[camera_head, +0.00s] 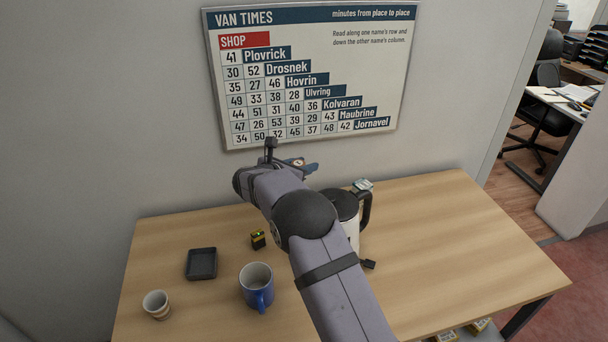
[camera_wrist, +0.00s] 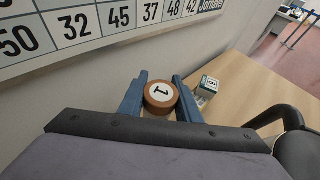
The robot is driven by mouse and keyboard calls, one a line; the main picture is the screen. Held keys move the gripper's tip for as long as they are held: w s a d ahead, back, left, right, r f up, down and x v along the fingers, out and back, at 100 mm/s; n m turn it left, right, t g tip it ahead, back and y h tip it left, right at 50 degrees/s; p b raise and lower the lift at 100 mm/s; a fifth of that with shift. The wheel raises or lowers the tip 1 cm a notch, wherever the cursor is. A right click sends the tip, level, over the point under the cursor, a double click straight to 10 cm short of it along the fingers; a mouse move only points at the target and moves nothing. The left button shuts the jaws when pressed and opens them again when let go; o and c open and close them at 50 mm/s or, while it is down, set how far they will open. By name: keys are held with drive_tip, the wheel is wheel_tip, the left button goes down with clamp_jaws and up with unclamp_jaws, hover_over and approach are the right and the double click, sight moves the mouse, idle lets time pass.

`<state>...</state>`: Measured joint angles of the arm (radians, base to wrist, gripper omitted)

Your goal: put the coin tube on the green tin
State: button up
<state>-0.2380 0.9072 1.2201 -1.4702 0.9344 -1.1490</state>
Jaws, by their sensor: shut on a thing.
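The coin tube (camera_wrist: 161,95) is a short brown cylinder with a white end face marked 1. It sits between the two blue fingers of my gripper (camera_wrist: 160,82) in the wrist view. In the head view my gripper (camera_head: 303,165) is up near the wall, above the back of the table, and only a small part of the tube shows. A small green-and-white block-shaped thing (camera_wrist: 207,87) stands on the table beyond and right of the gripper; in the head view it shows behind the kettle (camera_head: 362,185). I cannot tell surely whether it is the green tin.
A kettle with a black lid (camera_head: 343,204) stands right of my arm, partly hidden. A blue mug (camera_head: 256,284), a paper cup (camera_head: 156,304), a black tray (camera_head: 201,264) and a small black-and-yellow block (camera_head: 258,240) are at the left. The table's right side (camera_head: 470,240) is clear.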

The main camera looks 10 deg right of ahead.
drive_tip(key=shift+f+p, duration=0.5)
drive_tip(key=shift+f, duration=1.3)
drive_tip(key=shift+f, duration=0.15)
drive_tip(key=o, duration=1.2)
drive_tip(key=shift+c, duration=0.2)
drive_tip(key=shift+r, duration=0.2)
drive_tip(key=shift+s+a, duration=0.25)
drive_tip(key=shift+a, duration=0.05)
drive_tip(key=b+v, duration=0.3)
drive_tip(key=v, duration=0.8)
